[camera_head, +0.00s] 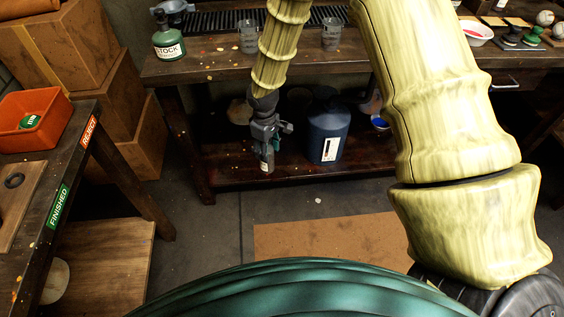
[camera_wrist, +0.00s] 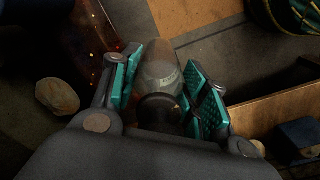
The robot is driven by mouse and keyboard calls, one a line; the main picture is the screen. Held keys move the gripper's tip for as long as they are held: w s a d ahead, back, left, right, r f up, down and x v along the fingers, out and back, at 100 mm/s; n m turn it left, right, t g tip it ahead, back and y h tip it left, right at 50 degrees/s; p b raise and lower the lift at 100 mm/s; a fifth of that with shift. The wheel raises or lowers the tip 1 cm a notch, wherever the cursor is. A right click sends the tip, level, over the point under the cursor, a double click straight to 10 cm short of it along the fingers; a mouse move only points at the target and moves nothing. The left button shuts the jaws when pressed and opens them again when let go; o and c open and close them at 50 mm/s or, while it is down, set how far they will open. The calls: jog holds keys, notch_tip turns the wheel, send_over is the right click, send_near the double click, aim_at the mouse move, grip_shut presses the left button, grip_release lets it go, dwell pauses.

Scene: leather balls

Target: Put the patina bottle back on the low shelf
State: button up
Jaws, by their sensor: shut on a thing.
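My gripper (camera_head: 266,133) hangs from the arm in front of the workbench and points down. It is shut around a small bottle (camera_head: 267,161), which is upright or nearly so, with a pale label low on it. In the wrist view, the grey bottle body (camera_wrist: 162,74) and its dark cap (camera_wrist: 158,108) sit between the teal finger pads (camera_wrist: 163,88). The label lettering is too small to read. The low shelf (camera_head: 225,179) is the dark reddish board under the bench. The bottle appears over or just in front of its left part; its exact height above it cannot be told.
A large dark blue jug (camera_head: 328,130) stands on the low shelf just right of my gripper. The shelf's front left looks bare.

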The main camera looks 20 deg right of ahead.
jog(key=w+d+f+n+b, duration=0.2)
jog(key=w+f+n+b, duration=0.15)
jog(key=f+b, duration=0.5)
jog(key=w+d+f+n+b, duration=0.3)
jog(key=f+n+b, duration=0.1)
jog(key=f+b, duration=0.5)
jog(key=w+d+f+n+b, duration=0.2)
jog(key=w+f+n+b, duration=0.15)
jog(key=f+b, duration=0.55)
jog(key=w+f+b, duration=0.3)
jog(key=w+b, duration=0.1)
jog(key=w, duration=0.4)
jog(key=w+f+b, duration=0.3)
jog(key=w+b, duration=0.2)
jog(key=w, duration=0.3)
jog(key=shift+w+a+f, duration=0.2)
jog(key=shift+w+f, duration=0.05)
jog(key=shift+f, duration=0.1)
jog(key=o, duration=1.4)
jog(key=shift+f, duration=0.15)
jog(key=shift+c, duration=0.2)
